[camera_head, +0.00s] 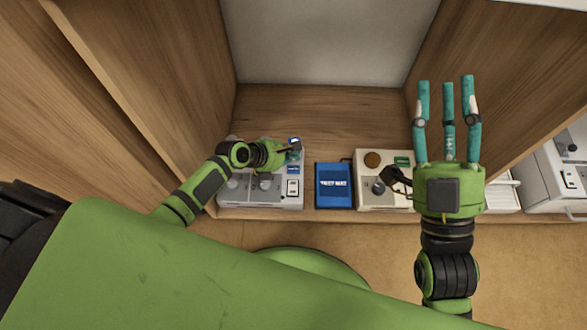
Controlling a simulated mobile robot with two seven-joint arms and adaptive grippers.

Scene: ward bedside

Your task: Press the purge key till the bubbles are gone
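A grey device (261,194) with round knobs, a small blue display and a white switch panel stands on the wooden shelf, left of centre. My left gripper (293,149) is over the back right part of this device, near its blue display. It is small and seen from behind, so its fingers' state and any contact are unclear. I cannot make out a key marked purge, or any bubbles. My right gripper (447,88) has its teal fingers spread and empty, pointing to the back, above the shelf's right side.
A blue box (333,185) with white lettering lies right of the grey device. A cream device (370,196) with a brown knob and a green display stands beside it, partly behind my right gripper. Another white device (556,175) is at far right. Wooden side walls flank the shelf.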

